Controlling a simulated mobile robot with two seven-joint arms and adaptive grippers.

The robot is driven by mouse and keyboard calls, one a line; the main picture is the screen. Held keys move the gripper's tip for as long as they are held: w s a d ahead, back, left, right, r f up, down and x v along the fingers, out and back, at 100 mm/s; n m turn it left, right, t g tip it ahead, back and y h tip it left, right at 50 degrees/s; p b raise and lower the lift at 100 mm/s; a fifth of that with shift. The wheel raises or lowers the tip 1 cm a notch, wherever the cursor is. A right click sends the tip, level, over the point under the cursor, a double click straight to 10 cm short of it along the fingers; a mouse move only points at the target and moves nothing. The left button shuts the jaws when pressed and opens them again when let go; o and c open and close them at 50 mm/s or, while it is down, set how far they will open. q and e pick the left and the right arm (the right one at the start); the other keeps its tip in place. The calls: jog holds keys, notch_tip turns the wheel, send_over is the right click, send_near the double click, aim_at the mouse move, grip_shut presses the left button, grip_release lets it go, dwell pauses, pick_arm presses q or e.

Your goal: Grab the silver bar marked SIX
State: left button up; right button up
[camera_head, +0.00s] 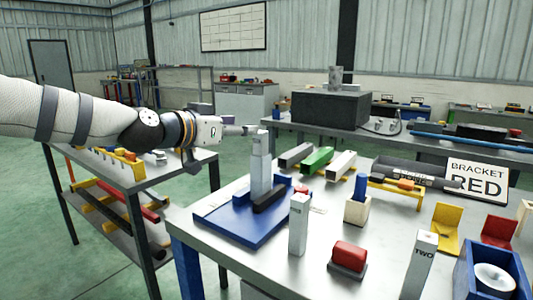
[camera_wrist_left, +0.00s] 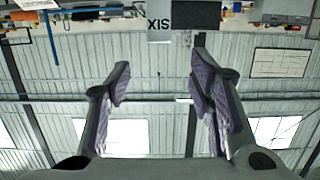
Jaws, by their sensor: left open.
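A silver upright bar (camera_head: 261,172) stands on a blue base plate (camera_head: 228,226) at the left of the near table. In the left wrist view the bar's face (camera_wrist_left: 172,22) shows at the top edge, with the letters of SIX reading upside down. My left gripper (camera_head: 246,130) comes in from the left, level with the bar's top and very close to it. In the wrist view its two fingers (camera_wrist_left: 160,70) are apart with nothing between them; the bar lies beyond their tips. Whether a finger touches the bar cannot be told. My right gripper is not in view.
Another silver bar (camera_head: 298,225) stands near the plate, and a bar marked TWO (camera_head: 419,265) stands at right. A shelf table (camera_head: 140,180) stands left.

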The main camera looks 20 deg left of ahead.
aim_at(260, 131)
pick_arm(q)
jog(key=x, duration=0.3)
jog(key=f+b+x, duration=0.1)
jog(key=x, duration=0.5)
jog(key=shift+s+f+b, duration=0.15)
jog(key=shift+f+b, duration=0.15)
jog(key=shift+f, duration=0.1)
jog(key=shift+d, duration=0.1)
jog(key=shift+r, duration=0.3)
jog(key=shift+c, duration=0.3)
grip_shut()
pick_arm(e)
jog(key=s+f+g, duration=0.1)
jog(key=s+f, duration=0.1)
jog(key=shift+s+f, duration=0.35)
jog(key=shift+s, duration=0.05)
